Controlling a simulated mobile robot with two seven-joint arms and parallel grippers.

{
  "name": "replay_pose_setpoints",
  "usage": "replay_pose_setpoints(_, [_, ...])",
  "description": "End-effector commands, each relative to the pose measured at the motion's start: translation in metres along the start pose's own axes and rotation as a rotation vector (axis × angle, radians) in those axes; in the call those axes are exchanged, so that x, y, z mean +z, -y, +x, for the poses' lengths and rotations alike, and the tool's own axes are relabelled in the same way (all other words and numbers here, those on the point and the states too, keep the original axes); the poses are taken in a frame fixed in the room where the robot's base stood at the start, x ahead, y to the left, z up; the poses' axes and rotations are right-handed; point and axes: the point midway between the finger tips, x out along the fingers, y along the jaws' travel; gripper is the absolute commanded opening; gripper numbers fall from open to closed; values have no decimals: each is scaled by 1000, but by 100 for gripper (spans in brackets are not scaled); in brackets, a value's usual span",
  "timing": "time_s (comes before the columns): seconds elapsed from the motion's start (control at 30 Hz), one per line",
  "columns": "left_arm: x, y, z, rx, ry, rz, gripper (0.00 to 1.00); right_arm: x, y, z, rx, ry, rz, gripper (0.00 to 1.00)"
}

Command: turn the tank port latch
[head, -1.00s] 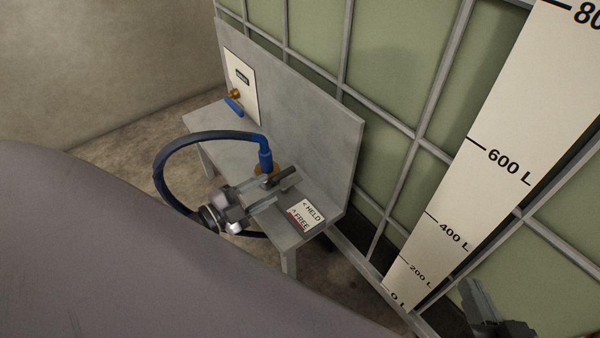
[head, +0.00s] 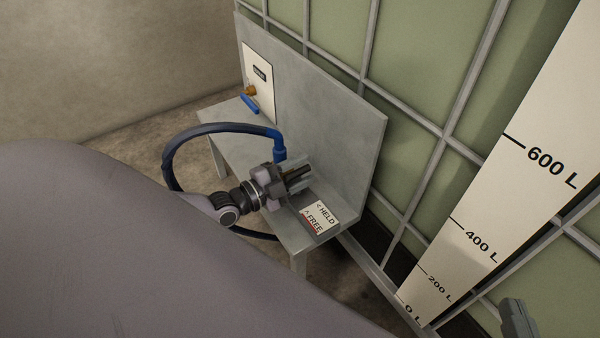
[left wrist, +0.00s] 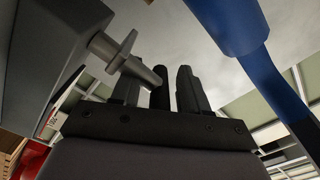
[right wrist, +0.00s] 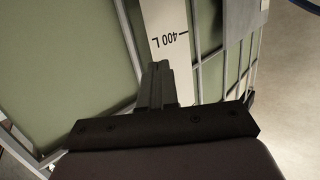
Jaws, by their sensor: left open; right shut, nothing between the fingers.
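My left gripper (head: 299,178) is open at the tank port, just below the blue hose end (head: 279,151). A dark bar (left wrist: 158,88), which looks like the latch handle, stands between its two fingers (left wrist: 160,92) in the left wrist view. I cannot tell whether either finger touches it. A grey flanged spool piece (left wrist: 123,58) is at the left of that view, and the blue hose end (left wrist: 230,25) is at upper right. The gripper hides most of the port. My right gripper (head: 518,318) is shut and empty; it also shows in the right wrist view (right wrist: 158,85).
A HELD/FREE label (head: 320,217) lies on the grey bench (head: 225,122) beside the gripper. A brass valve with a blue lever (head: 250,102) is on the back panel. The dark hose (head: 168,155) loops around my left wrist. The caged green tank (head: 410,70) stands behind, with a litre scale (head: 500,190).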

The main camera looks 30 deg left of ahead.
Motion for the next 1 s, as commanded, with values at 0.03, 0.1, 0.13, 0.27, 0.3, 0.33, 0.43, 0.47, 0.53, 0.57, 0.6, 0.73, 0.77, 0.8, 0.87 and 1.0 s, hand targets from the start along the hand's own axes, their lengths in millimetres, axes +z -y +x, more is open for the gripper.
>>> replay_pose_setpoints(0.03, [0, 0, 0, 0, 0, 0, 44, 0, 0, 0, 0, -1, -1, 0])
replay_pose_setpoints(0.1, [0, 0, 0, 0, 0, 0, 44, -1, 0, 0, 0, -2, -1, 0])
replay_pose_setpoints(0.13, [0, 0, 0, 0, 0, 0, 44, -1, 0, 0, 0, -1, -1, 0])
replay_pose_setpoints(0.27, [0, 0, 0, 0, 0, 0, 22, -1, 0, 0, 0, -1, 0, 0])
replay_pose_setpoints(0.3, [0, 0, 0, 0, 0, -1, 9, -1, 0, 0, 0, -1, 0, 0])
replay_pose_setpoints(0.33, [0, 0, 0, 0, 0, -1, 0, -1, 0, 0, 0, -1, 0, 0])
replay_pose_setpoints(0.43, [0, 0, 0, 0, 0, -1, 0, 0, 0, 0, 0, -1, 0, 0])
replay_pose_setpoints(0.47, [0, 0, 0, 0, 0, -1, 0, 0, 0, 0, 0, 0, 0, 0])
replay_pose_setpoints(0.53, [0, 0, 0, -1, 2, -1, 0, -1, 0, 0, -1, 0, 2, 0])
replay_pose_setpoints(0.57, [-1, 0, 0, -2, 3, -2, 0, -2, 0, -1, -2, 1, 4, 0])
replay_pose_setpoints(0.6, [-1, 1, 0, -4, 6, -3, 0, -3, 1, -1, -4, 3, 8, 0])
replay_pose_setpoints(0.73, [-2, 2, 0, -17, 27, -4, 0, -1, 4, 2, -18, 38, 43, 0])
replay_pose_setpoints(0.77, [-3, 2, 0, -22, 34, -5, 0, 1, 5, 4, -22, 51, 60, 0])
replay_pose_setpoints(0.8, [-3, 3, -1, -28, 45, -6, 0, 0, 7, 6, -29, 62, 81, 0])
replay_pose_setpoints(0.87, [-4, 4, -1, -41, 65, -6, 0, -3, 10, 9, -42, 79, 114, 0])
replay_pose_setpoints(1.0, [-4, 4, -1, -77, 124, -9, 0, -7, 19, 16, -81, 133, 205, 0])
